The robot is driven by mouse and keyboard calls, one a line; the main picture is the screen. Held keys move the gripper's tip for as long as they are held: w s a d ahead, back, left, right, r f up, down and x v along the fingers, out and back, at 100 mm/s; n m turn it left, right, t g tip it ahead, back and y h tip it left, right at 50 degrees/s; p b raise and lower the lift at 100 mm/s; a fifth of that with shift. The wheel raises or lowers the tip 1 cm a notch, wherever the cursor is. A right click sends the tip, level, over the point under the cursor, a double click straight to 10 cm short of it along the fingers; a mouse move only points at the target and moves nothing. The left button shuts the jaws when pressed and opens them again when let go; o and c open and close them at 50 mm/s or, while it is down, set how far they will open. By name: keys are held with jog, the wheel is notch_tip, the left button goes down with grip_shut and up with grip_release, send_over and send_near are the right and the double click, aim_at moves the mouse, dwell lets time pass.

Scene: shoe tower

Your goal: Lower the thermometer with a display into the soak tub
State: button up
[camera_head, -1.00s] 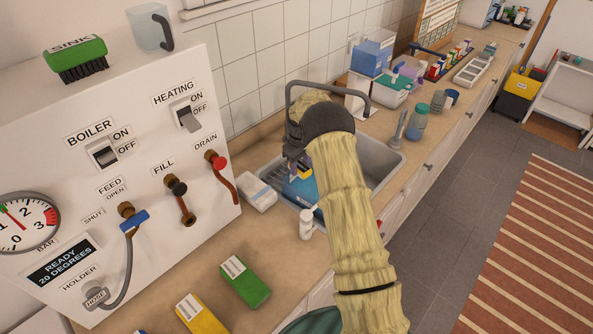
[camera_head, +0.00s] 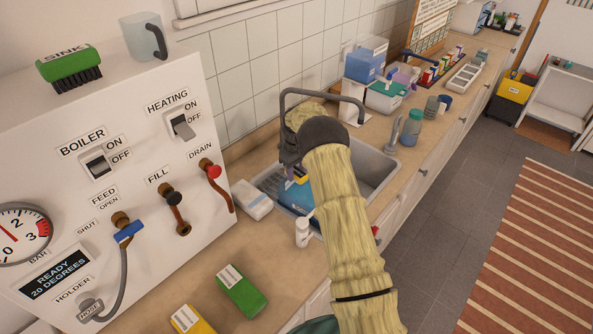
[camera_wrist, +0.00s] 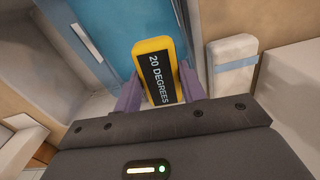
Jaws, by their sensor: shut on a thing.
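My gripper (camera_wrist: 160,90) is shut on the yellow thermometer (camera_wrist: 151,47), whose dark display reads "20 DEGREES" in the wrist view. Its purple fingers hold it on both sides. In the head view my gripper (camera_head: 290,172) is over the sink, and only a small yellow part of the thermometer (camera_head: 300,179) shows beneath it. A blue tub (camera_head: 297,196), which looks like the soak tub, sits in the sink, partly hidden by my arm. Its blue surface (camera_wrist: 85,42) lies behind and left of the thermometer in the wrist view. I cannot tell whether the thermometer's lower end is inside the tub.
The boiler panel (camera_head: 110,190) rises at left. Green and yellow boxes lie on the near counter.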

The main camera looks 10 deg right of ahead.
jog(key=shift+f+b, duration=2.65)
jog(key=shift+f, duration=1.8)
jog(key=shift+f+b, duration=1.65)
jog(key=shift+f, duration=0.8)
dwell(0.4)
jog(key=o, duration=1.1)
jog(key=shift+c, duration=0.2)
jog(key=shift+r, duration=0.1)
